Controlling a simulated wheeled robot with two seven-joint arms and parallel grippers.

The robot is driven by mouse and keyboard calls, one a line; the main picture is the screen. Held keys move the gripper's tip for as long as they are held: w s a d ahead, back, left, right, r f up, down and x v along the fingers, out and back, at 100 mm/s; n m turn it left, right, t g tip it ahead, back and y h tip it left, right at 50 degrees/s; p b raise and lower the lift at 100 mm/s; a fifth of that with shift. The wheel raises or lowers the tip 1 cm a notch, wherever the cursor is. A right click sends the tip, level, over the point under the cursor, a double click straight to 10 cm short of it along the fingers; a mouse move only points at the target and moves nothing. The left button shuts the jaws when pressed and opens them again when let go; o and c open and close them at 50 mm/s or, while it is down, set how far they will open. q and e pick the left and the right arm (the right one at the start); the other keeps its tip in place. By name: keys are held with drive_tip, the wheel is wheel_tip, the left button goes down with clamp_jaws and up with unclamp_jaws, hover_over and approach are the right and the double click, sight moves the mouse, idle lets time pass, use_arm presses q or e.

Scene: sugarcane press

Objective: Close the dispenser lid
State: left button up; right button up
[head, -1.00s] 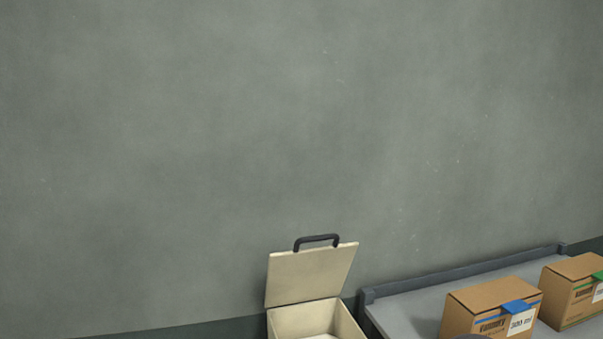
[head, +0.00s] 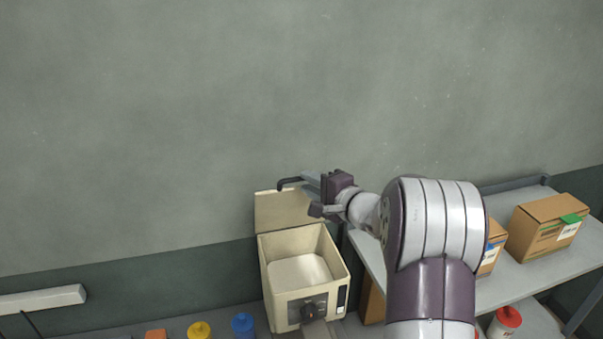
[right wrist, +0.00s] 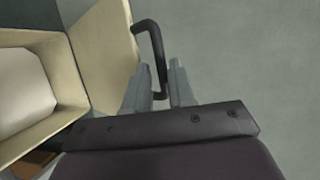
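The cream dispenser (head: 285,308) stands against the wall, filled with white material. Its lid (head: 277,212) is open, standing up at the back. The lid's dark handle (head: 288,182) is on its top edge, partly hidden by my right gripper (head: 312,192). In the right wrist view, my right gripper (right wrist: 158,76) is open, with its two grey fingers apart. The handle (right wrist: 151,38) reaches into the gap between them; I cannot tell whether either finger touches it. The lid (right wrist: 102,48) is left of the fingers. My left gripper is not in view.
A grey shelf (head: 520,277) at the right carries cardboard boxes, one with a green label (head: 550,222). A red-capped container (head: 506,320) is below. Blue (head: 242,325) and yellow (head: 198,330) items stand left of the dispenser. The wall above is clear.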

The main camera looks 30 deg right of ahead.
sight(301, 180)
drive_tip(key=x, duration=0.3)
drive_tip(key=shift+w+a+p, duration=0.2)
drive_tip(key=shift+w+p, duration=0.1)
drive_tip(key=shift+s+d, duration=0.1)
clamp_jaws()
drive_tip(key=shift+f, duration=0.1)
